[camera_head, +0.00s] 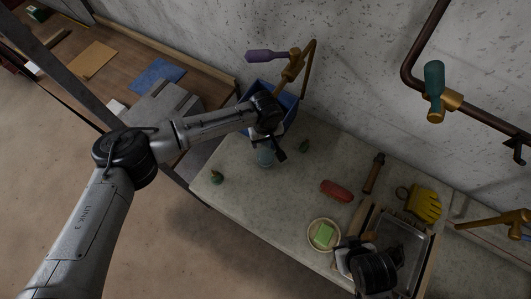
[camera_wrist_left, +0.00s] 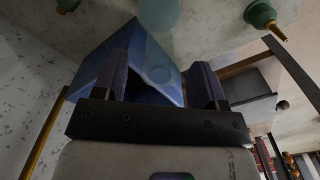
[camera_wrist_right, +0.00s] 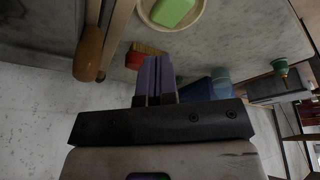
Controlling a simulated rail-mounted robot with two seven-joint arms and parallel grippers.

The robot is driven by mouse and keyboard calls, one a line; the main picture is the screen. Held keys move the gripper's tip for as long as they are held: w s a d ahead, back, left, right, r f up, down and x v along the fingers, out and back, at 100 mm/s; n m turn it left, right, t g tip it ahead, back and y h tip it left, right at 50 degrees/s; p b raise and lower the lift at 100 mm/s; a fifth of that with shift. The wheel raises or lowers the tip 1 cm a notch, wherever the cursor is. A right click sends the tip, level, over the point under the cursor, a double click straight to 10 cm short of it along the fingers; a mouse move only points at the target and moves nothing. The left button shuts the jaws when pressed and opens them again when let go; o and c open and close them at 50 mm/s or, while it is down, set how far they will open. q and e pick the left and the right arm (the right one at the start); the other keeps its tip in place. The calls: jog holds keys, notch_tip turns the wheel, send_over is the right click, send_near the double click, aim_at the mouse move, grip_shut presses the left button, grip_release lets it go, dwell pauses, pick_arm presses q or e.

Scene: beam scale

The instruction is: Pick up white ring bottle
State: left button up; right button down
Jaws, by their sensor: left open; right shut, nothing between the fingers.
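No bottle shows a clear white ring. A dark green bottle-like object (camera_head: 217,177) stands near the table's left edge; another (camera_head: 305,147) is right of my left gripper (camera_head: 266,146). In the left wrist view a green bottle with an orange-brown tip (camera_wrist_left: 261,14) shows at the top right. A pale bluish see-through vessel (camera_head: 265,158) is just below my left gripper in the head view and at the top of the left wrist view (camera_wrist_left: 158,12). My left gripper is open and empty. My right gripper (camera_wrist_right: 155,62) is shut and empty.
A blue bin (camera_head: 288,101) is behind my left gripper. A red object (camera_head: 336,191), a plate (camera_head: 311,244) with a green block (camera_head: 324,234), yellow gloves (camera_head: 424,204) and a metal tray (camera_head: 414,245) lie to the right. The table's left front (camera_head: 250,205) is clear.

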aim_at(266, 143)
pick_arm(q)
jog(key=shift+s+f+p, duration=0.1)
jog(key=shift+f+p, duration=0.25)
jog(key=shift+f, duration=1.6)
jog(key=shift+c, duration=0.5)
jog(key=shift+r, duration=0.1)
grip_shut()
